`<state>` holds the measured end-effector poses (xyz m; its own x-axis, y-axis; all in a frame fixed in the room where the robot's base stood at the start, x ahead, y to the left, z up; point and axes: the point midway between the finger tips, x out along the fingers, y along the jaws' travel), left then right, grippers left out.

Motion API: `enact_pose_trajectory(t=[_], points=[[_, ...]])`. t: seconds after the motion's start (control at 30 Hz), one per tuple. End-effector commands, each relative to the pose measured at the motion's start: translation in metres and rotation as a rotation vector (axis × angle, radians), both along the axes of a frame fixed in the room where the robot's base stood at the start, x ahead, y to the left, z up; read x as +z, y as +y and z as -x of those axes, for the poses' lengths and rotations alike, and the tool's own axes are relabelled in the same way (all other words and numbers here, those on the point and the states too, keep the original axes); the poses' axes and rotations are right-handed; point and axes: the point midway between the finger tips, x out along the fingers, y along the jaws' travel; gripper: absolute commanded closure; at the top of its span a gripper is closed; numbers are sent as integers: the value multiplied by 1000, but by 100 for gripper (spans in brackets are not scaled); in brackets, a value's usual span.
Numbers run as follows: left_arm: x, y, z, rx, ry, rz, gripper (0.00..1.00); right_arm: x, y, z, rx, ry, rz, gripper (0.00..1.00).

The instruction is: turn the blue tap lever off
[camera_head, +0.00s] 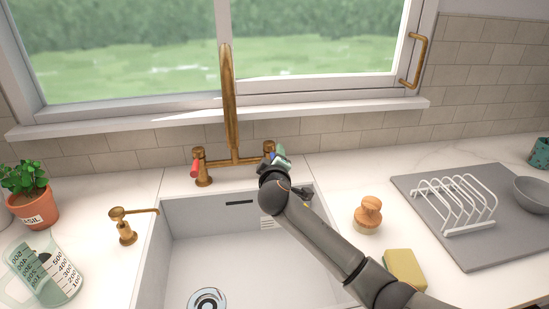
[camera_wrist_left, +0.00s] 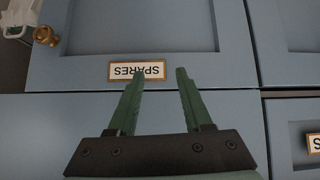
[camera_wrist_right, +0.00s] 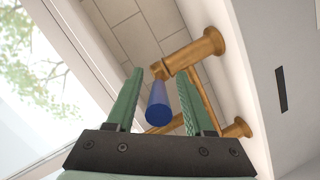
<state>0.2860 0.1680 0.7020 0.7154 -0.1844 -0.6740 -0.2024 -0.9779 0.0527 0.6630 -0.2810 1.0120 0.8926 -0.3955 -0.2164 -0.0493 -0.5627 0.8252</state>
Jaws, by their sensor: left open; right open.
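The blue tap lever (camera_wrist_right: 157,103) hangs from a brass valve (camera_wrist_right: 195,52) in the right wrist view. My right gripper (camera_wrist_right: 160,77) is open, with the lever showing between its two green fingers; I cannot tell whether either finger touches it. In the head view my right gripper (camera_head: 279,155) is at the right valve (camera_head: 268,145) of the brass tap (camera_head: 230,105) and hides most of the lever. My left gripper (camera_wrist_left: 160,73) is open and empty in front of a blue cabinet front (camera_wrist_left: 80,100) with a SPARES label (camera_wrist_left: 137,71).
A red lever (camera_head: 195,169) is on the left valve. The white sink (camera_head: 190,240) lies below my right arm. A brass soap dispenser (camera_head: 123,228), measuring jug (camera_head: 45,270) and basil pot (camera_head: 33,207) stand left. A brush (camera_head: 368,212), sponge (camera_head: 404,269) and rack (camera_head: 455,202) are right.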

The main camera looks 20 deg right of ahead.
Motion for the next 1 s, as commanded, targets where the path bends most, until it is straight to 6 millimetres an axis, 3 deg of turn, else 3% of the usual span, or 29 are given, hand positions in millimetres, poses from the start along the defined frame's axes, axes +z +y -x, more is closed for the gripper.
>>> enact_pose_trajectory(t=[0.27, 0.7, 1.0], points=[[11, 0, 0, 0, 1, 0, 50, 5, 5, 10, 2, 2, -1, 47], [63, 0, 0, 0, 0, 0, 50, 24, 39, 86, 2, 3, -3, 47], [72, 0, 0, 0, 0, 0, 50, 27, 50, 111, 0, 0, -1, 47]])
